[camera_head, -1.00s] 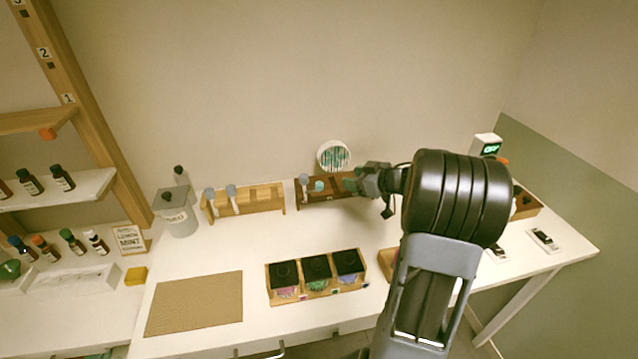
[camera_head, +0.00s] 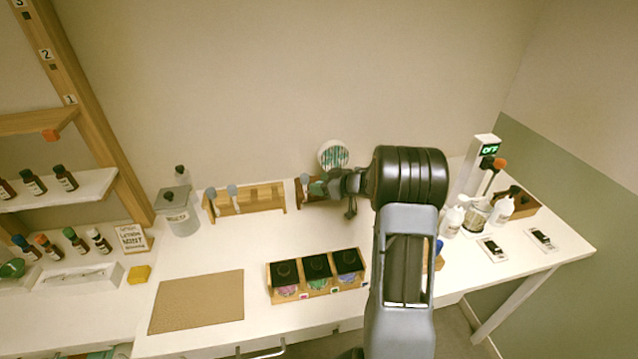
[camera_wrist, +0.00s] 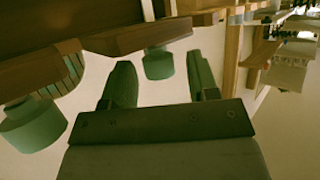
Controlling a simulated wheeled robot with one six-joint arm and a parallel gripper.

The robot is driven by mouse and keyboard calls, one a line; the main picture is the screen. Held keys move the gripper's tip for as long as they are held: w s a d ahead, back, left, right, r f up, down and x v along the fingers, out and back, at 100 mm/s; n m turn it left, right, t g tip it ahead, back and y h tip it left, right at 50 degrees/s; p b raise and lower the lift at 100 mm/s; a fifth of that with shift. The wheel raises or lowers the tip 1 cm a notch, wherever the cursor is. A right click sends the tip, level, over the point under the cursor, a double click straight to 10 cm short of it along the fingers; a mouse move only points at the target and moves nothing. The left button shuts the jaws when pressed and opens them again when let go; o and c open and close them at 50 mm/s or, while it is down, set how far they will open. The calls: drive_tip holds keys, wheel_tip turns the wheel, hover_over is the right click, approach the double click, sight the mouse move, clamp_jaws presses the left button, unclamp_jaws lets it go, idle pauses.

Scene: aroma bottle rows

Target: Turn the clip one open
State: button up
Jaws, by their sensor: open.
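My gripper (camera_head: 322,187) is at the dark wooden rack (camera_head: 302,197) by the back wall. In the wrist view its two fingers (camera_wrist: 160,80) stand apart with nothing held. A teal round cap (camera_wrist: 159,64) sits between the fingertips or just beyond them, against a brown wooden part (camera_wrist: 140,36). I cannot tell whether the fingers touch it. A second, larger teal cap (camera_wrist: 33,124) is left of the fingers. A grey-capped tube (camera_head: 304,180) stands in the rack just left of my gripper. I cannot make out which part is clip one; my gripper hides part of the rack.
A round white dish with green marks (camera_head: 333,155) is behind the rack. A lighter rack with tubes (camera_head: 262,199) is to the left. A box with three compartments (camera_head: 328,288) and a brown mat (camera_head: 197,303) are in front. White bottles (camera_head: 452,221) stand right of my arm.

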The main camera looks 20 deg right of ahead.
drive_tip(key=shift+w+a+f, duration=0.15)
drive_tip(key=shift+w+a, duration=0.05)
drive_tip(key=shift+w, duration=0.15)
drive_tip(key=shift+c, duration=0.5)
